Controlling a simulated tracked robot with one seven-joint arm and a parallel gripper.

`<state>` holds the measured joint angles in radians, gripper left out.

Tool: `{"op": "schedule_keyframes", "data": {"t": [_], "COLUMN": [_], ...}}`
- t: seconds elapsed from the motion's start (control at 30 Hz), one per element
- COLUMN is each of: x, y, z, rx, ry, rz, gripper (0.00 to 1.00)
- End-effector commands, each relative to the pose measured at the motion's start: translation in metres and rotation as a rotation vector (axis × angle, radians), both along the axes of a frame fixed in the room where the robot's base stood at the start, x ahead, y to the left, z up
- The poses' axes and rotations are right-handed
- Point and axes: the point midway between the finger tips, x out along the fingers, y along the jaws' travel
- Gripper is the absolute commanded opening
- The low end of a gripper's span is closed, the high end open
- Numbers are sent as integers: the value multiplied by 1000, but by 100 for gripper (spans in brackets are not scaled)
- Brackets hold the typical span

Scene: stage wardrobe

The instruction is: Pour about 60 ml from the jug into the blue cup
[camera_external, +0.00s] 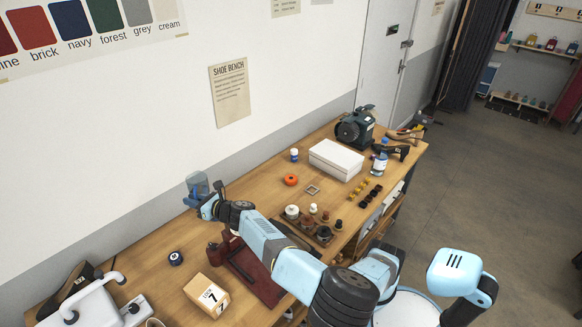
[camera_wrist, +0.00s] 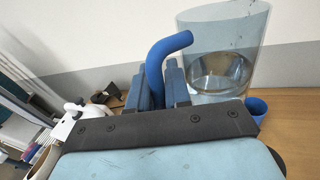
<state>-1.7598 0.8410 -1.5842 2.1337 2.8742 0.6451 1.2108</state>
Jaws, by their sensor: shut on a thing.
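The clear jug (camera_wrist: 222,62) with a blue handle (camera_wrist: 160,52) fills the upper right of the wrist view. A clear liquid surface seems to show inside it. My gripper (camera_wrist: 172,85) is shut on the handle. The jug also shows in the external view (camera_external: 197,184) beyond my gripper (camera_external: 209,202), near the wall side of the bench, and looks about upright. In the external view I cannot clearly separate the cup from the jug and gripper.
The wooden bench (camera_external: 140,240) runs along the wall. A white machine (camera_external: 95,305) stands front left; a white box (camera_external: 337,160) lies further back.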

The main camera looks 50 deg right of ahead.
Motion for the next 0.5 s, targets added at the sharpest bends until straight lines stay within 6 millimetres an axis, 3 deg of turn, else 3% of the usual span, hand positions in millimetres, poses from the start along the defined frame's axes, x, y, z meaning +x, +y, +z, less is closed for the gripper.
{"op": "schedule_keyframes", "data": {"t": [0.5], "x": [-3], "y": [3], "z": [-4], "rx": [-61], "ry": [-66], "rz": [-1], "gripper": [0]}}
